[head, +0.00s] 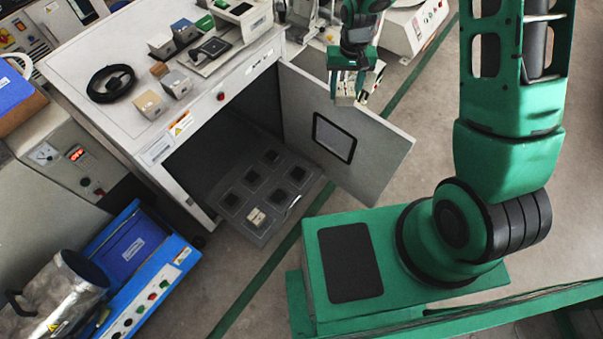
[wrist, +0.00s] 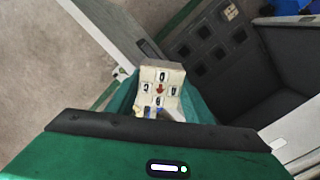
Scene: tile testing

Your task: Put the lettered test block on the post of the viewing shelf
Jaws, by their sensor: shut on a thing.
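My gripper (head: 350,80) hangs above the floor near the open cabinet door, beyond it in the head view. It is shut on the lettered test block (wrist: 160,84), a cream block with several dark characters in squares and a red mark in the middle of the face. In the head view the block (head: 343,99) shows below my gripper, partly hidden by it. The wrist view shows the block ahead of my green gripper housing. I cannot tell which part is the post of the viewing shelf.
The white cabinet (head: 134,43) has its door (head: 378,150) swung open and a dark tray (head: 238,232) with several square recesses pulled out. A small pale block (head: 257,217) sits in the tray. Small blocks, a black cable coil (head: 110,83) and devices crowd the cabinet top.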

